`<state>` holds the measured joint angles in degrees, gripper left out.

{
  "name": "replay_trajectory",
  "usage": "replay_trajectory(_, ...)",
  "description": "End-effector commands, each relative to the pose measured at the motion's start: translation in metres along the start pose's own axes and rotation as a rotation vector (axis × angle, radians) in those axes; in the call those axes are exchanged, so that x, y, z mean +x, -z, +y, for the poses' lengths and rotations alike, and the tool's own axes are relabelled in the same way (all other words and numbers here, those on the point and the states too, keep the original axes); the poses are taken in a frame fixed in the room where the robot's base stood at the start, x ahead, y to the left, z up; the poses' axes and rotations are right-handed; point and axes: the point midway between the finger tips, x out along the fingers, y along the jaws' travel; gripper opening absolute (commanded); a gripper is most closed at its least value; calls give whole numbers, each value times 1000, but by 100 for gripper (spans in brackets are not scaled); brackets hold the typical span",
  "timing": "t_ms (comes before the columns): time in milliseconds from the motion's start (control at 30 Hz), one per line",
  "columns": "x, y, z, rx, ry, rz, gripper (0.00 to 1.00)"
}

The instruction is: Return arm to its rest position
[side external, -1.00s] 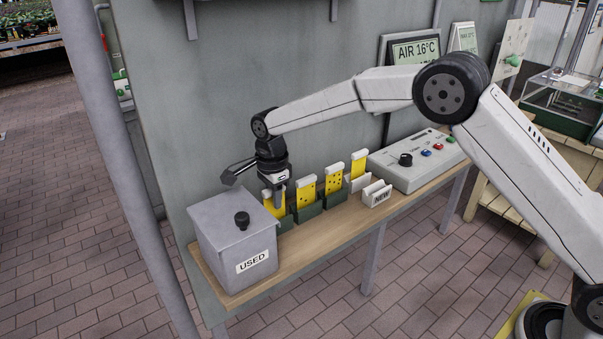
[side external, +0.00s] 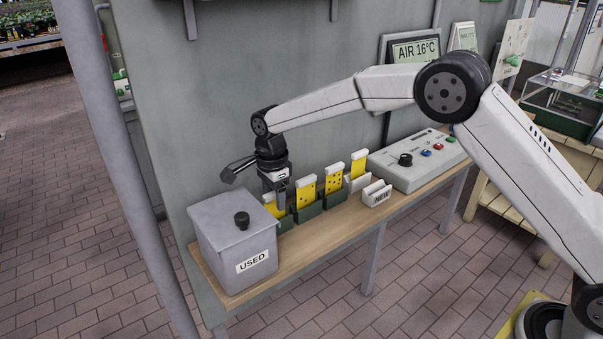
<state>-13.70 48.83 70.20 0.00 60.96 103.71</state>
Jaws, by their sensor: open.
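My gripper (side external: 274,192) points down over the left part of the wooden shelf, just right of the grey USED box (side external: 236,237). It is open. Its fingers are close in front of the leftmost yellow card (side external: 269,201) and partly hide it. Whether they touch the card cannot be told. My arm reaches in from the right, bent at a high elbow.
Two more yellow cards (side external: 306,192) (side external: 333,180) stand in dark green holders to the right. Another yellow card (side external: 358,167) stands in a white holder behind the NEW holder (side external: 377,193). A control box (side external: 414,160) with a knob and buttons sits on the shelf (side external: 300,232). A wall rises behind.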

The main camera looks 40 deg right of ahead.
Motion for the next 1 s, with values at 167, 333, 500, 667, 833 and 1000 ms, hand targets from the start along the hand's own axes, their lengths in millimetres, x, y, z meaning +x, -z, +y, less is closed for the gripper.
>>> replay_trajectory(167,-8,0,0,0,0,0,63)
replay_trajectory(333,-16,0,0,0,2,0,63)
replay_trajectory(500,-23,0,0,0,0,0,63)
replay_trajectory(667,-29,0,0,0,1,0,63)
replay_trajectory(833,-37,0,0,0,2,0,63)
replay_trajectory(1000,-44,0,0,0,2,0,63)
